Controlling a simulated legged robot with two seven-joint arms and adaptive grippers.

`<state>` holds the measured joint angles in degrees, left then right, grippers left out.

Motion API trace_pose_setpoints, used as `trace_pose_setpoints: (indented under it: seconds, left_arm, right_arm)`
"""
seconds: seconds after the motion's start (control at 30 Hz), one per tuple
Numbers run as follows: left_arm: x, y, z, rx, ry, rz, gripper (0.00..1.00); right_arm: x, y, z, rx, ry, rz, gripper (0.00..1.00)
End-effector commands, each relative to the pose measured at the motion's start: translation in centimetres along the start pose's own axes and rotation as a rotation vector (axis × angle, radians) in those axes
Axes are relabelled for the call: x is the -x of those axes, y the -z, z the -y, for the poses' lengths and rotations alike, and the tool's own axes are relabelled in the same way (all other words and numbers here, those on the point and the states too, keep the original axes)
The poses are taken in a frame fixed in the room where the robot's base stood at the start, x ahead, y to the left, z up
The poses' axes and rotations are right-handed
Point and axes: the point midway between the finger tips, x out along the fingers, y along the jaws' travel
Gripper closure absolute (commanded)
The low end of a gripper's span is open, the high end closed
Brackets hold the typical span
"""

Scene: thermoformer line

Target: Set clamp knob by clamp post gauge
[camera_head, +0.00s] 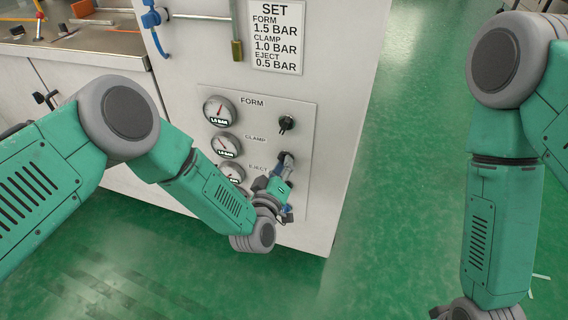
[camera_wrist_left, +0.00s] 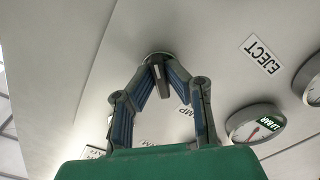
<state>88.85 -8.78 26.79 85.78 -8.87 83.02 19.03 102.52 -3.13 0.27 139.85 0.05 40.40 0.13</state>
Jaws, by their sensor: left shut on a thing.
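The white panel carries FORM (camera_head: 220,110), CLAMP (camera_head: 226,145) and EJECT (camera_head: 232,171) gauges in a column. My left gripper (camera_head: 284,168) is at the knob in the CLAMP row, right of the gauges. In the left wrist view its two fingers (camera_wrist_left: 160,80) are shut on the dark clamp knob (camera_wrist_left: 157,67). The fingers hide much of the knob in the head view. The clamp gauge (camera_wrist_left: 255,122) shows a red needle and a small readout in the wrist view.
A SET sign (camera_head: 276,38) lists FORM 1.5, CLAMP 1.0 and EJECT 0.5 BAR. The form knob (camera_head: 286,123) is just above my left gripper. My left forearm partly covers the eject gauge. Green floor (camera_head: 390,200) is clear right of the cabinet.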

Motion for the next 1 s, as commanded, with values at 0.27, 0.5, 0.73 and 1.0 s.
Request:
trace_pose_setpoints:
  seconds: [0.27, 0.5, 0.73, 1.0]
  left_arm:
    - [0.5, -0.8, 0.3, -0.004, 0.009, 0.021, 1.0]
    - [0.4, -0.8, 0.3, -0.003, 0.008, 0.019, 0.69]
    - [0.3, -0.4, 0.1, -0.004, 0.004, 0.009, 0.69]
    - [2.7, -0.3, 0.1, -0.003, 0.005, 0.011, 0.69]
  right_arm:
    - [0.0, 0.0, 0.0, 0.0, 0.0, 0.0, 1.0]
    - [0.0, 0.0, 0.0, 0.0, 0.0, 0.0, 1.0]
    - [0.0, 0.0, 0.0, 0.0, 0.0, 0.0, 1.0]
    - [0.1, -0.2, 0.0, 0.0, -0.001, -0.003, 1.0]
